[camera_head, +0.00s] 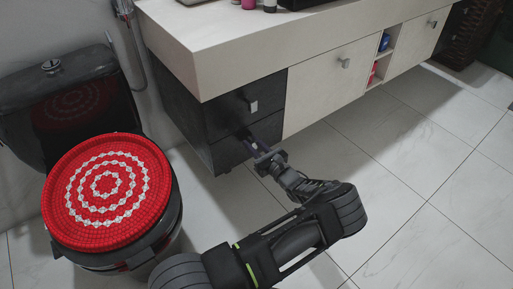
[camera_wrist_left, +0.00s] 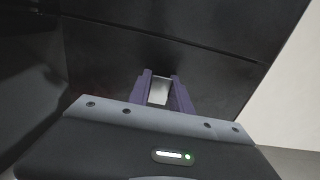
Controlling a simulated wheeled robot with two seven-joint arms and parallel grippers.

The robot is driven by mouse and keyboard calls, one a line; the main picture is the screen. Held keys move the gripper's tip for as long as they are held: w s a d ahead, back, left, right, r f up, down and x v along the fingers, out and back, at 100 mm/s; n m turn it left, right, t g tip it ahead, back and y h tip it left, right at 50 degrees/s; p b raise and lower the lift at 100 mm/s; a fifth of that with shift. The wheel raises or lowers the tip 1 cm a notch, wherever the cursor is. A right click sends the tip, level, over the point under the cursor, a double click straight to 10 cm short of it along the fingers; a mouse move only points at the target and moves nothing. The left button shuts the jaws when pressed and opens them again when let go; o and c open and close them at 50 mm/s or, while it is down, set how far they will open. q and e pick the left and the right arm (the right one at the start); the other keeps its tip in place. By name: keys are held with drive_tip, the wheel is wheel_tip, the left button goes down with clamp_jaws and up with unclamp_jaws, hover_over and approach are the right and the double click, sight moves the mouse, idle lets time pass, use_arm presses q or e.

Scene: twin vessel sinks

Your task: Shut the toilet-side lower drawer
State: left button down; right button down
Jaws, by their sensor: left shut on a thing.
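The toilet-side lower drawer (camera_head: 230,153) is the dark front beneath the upper dark drawer (camera_head: 228,113), at the toilet end of the vanity. Its dark face also shows in the left wrist view (camera_wrist_left: 100,72). My left gripper (camera_head: 247,138) is at this front, with its purple fingers shut on the metal handle (camera_wrist_left: 159,92). The fingers and arm hide part of the drawer face in the head view. The lower front looks nearly in line with the upper one; I cannot tell whether a small gap remains. My right gripper is out of view.
A black toilet (camera_head: 75,97) with a red and white patterned lid cover (camera_head: 105,190) stands left of the vanity. Pale cabinet doors (camera_head: 330,85) and an open shelf niche (camera_head: 381,58) lie to the right. The tiled floor (camera_head: 420,150) in front is clear.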

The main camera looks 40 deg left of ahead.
use_arm(q)
drive_tip(key=shift+w+a+r, duration=0.1)
drive_tip(key=shift+a, duration=0.05)
drive_tip(key=c, duration=1.2)
unclamp_jaws()
drive_tip(key=shift+a, duration=0.1)
drive_tip(key=shift+o, duration=0.2)
drive_tip(key=p+v, duration=0.2)
drive_tip(key=v, duration=0.5)
drive_tip(key=shift+d, duration=0.45)
